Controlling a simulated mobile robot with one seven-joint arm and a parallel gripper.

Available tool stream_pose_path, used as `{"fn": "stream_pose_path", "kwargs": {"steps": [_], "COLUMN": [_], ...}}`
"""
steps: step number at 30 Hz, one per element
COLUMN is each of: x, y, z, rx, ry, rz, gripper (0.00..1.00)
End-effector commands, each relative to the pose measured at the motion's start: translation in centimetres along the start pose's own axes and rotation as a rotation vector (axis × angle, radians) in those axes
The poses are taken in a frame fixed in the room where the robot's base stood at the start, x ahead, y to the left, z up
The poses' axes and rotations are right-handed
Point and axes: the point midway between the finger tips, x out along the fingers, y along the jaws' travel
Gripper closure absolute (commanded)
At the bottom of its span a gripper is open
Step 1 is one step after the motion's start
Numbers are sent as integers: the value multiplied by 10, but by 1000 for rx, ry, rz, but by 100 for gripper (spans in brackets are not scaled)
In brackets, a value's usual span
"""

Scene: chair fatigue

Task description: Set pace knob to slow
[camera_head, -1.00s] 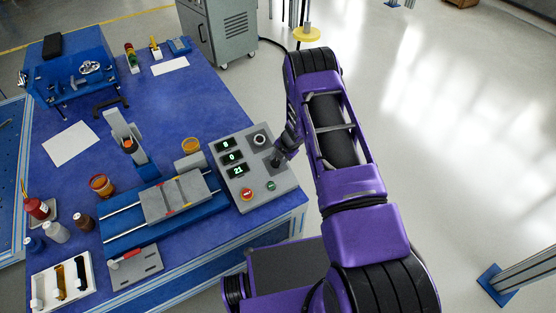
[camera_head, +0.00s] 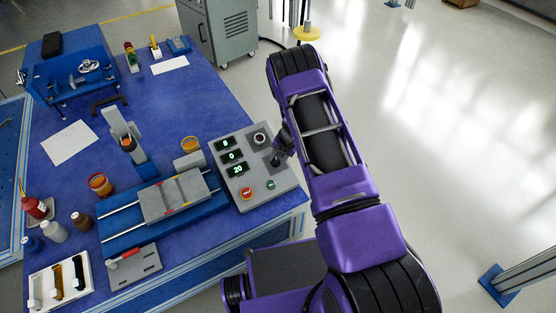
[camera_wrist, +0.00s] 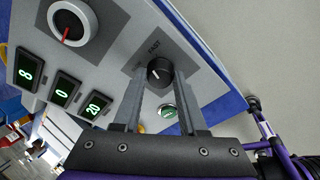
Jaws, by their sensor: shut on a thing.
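The grey control panel (camera_head: 232,188) stands at the right end of the blue table. The black pace knob (camera_wrist: 159,72) is on its plate, with the word FAST printed above it in the wrist view. A short pale mark shows on the knob's face, but I cannot read its setting surely. My gripper (camera_wrist: 160,82) is shut on the knob, with one finger on each side. In the head view my gripper (camera_head: 277,157) reaches the panel from the right and partly hides the knob. I do not see the word SLOW.
A larger white dial (camera_wrist: 72,22) with a red pointer is beside the knob. Green displays (camera_wrist: 92,104) read 8, 0 and 20. A red button (camera_head: 246,193) and a green button (camera_head: 271,184) sit near the front. A sliding fixture (camera_head: 172,200) lies left of the panel.

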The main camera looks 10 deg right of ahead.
Motion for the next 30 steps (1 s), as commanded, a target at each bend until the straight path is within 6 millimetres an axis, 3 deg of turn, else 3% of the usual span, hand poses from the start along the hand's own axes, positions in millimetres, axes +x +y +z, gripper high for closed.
{"fn": "stream_pose_path", "kwargs": {"steps": [18,30], "x": [1,0], "y": [3,4], "z": [-1,-1], "rx": [-575,-840], "ry": [0,-1], "rz": [-80,-116], "gripper": [100,100]}}
